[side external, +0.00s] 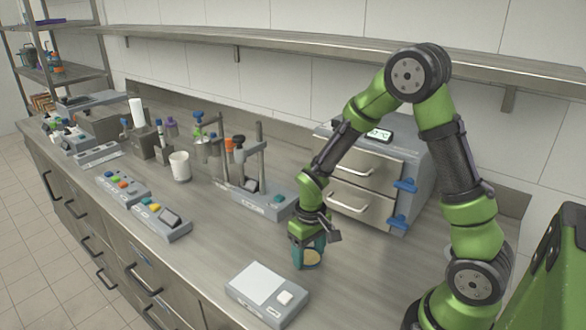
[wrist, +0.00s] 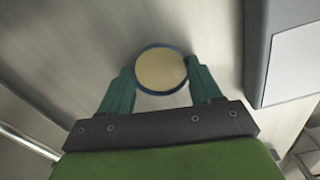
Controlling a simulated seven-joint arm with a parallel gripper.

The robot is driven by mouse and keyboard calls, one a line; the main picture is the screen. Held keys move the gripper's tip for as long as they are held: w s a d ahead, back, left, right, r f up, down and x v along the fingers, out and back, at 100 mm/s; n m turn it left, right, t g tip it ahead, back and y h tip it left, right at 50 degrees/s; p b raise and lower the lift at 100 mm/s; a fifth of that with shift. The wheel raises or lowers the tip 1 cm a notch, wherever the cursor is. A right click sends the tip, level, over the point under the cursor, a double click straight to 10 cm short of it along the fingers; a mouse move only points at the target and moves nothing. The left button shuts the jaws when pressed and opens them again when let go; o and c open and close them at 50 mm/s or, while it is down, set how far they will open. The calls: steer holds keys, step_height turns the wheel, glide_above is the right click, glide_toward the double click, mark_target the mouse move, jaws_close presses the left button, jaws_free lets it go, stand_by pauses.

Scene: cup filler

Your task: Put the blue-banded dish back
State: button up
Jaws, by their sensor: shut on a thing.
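The blue-banded dish (wrist: 160,70) shows in the wrist view as a round cream disc with a dark blue rim. It lies between the two teal fingers of my gripper (wrist: 162,88), which is shut on it. In the side external view the dish (side external: 312,257) is low at the tips of my gripper (side external: 309,258), close to the bench top. I cannot tell whether it touches the bench. The fingers hide part of its side.
A scale (side external: 267,293) with a white plate stands in front of the gripper. A two-drawer cabinet (side external: 366,180) with blue latches is behind. A stand (side external: 258,197), a white cup (side external: 180,166) and button boxes (side external: 160,216) are to the left. Bare bench (side external: 215,240) lies between.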

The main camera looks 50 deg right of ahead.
steer(key=o, duration=1.1)
steer(key=shift+r, duration=0.1)
step_height(320, 180, up, 12)
step_height(320, 180, up, 7)
steer(key=t, duration=0.3)
glide_above(309, 254)
steer(key=s+a, duration=0.3)
steer(key=s, duration=0.1)
steer(key=shift+s+a+r+m+t+y, duration=0.35)
steer(key=shift+s+a+r+t, duration=0.2)
steer(key=shift+s+r+t, duration=0.4)
steer(key=shift+s+a+r+m+t+y, duration=0.3)
steer(key=shift+s+a+r+t, duration=0.25)
steer(key=shift+s, duration=0.65)
steer(key=shift+s+a+r+m+t+y, duration=0.3)
steer(key=shift+s+a+r+t, duration=0.3)
steer(key=shift+s+r, duration=0.45)
